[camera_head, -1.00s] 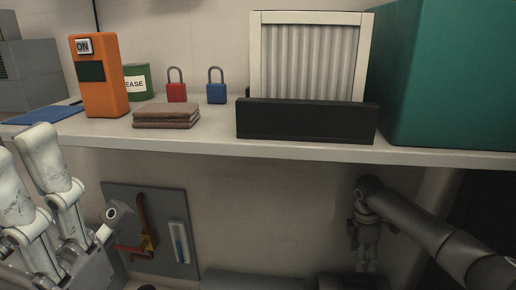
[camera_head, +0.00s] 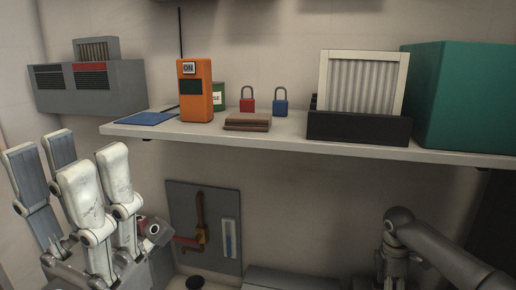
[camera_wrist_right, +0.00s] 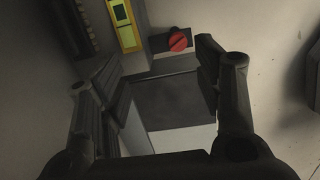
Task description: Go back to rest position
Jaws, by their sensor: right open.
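My left gripper (camera_head: 65,155) is at the lower left of the head view, in front of and below the shelf (camera_head: 460,155). Its white and grey fingers point up and stand apart, with nothing between them. My right arm comes in at the lower right of the head view, below the shelf; its gripper is mostly cut off there. In the right wrist view my right gripper (camera_wrist_right: 160,58) is open, with no object held between its fingers. Beyond the fingers are a red round knob (camera_wrist_right: 178,40) and a yellow-framed panel (camera_wrist_right: 125,25).
A tool board (camera_head: 205,255) is below.

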